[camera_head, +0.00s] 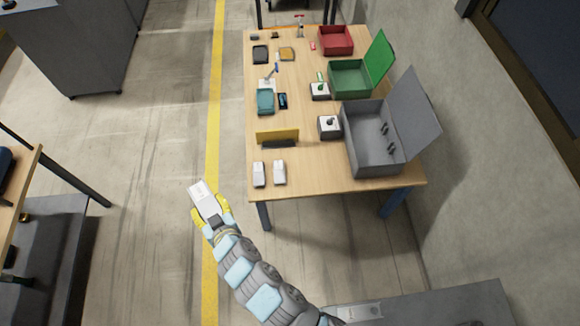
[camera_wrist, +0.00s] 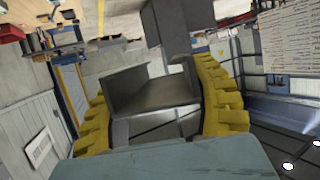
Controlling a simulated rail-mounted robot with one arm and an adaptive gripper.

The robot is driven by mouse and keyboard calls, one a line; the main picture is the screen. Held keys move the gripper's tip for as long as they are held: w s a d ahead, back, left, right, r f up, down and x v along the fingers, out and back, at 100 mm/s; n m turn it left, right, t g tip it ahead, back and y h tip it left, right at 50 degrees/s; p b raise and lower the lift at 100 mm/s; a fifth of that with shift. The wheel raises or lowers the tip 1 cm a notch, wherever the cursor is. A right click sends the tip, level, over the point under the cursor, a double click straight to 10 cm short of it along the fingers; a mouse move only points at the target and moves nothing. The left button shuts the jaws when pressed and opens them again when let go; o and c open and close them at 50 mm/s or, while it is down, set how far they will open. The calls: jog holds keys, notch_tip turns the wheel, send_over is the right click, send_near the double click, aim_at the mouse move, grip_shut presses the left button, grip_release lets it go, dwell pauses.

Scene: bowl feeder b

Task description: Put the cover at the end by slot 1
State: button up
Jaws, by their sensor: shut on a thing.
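My gripper (camera_head: 210,208) is out over the floor, left of the table's near end. Its yellow fingers are shut on a pale, box-like piece (camera_head: 202,192), which I take to be the cover. In the wrist view the yellow fingers (camera_wrist: 152,92) stand on either side of a grey, channel-shaped piece (camera_wrist: 150,96). Another grey block (camera_wrist: 166,28) shows above it; I cannot tell whether it is the same part. Two similar pale pieces, one left (camera_head: 258,174) and one right (camera_head: 279,172), lie on the table's near left corner. I cannot make out slot 1.
The wooden table (camera_head: 310,180) holds an open grey box (camera_head: 368,160), an open green box (camera_head: 350,80) and a red bin (camera_head: 335,40). A yellow panel (camera_head: 277,136) stands near its left edge. A grey surface (camera_head: 440,305) lies at bottom right. Floor around my gripper is clear.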

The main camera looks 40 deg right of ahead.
jog(key=w+d+f+m+g+h+b, duration=0.2)
jog(key=d+f+m+h+b, duration=0.3)
jog(key=d+f+b, duration=1.6)
jog(key=d+f+h, duration=0.1)
jog(key=d+f, duration=1.4)
jog(key=f, duration=0.2)
jog(key=shift+d+f+m+h, duration=0.15)
jog(key=shift+d+m+h, duration=0.15)
jog(key=shift+d+m, duration=0.1)
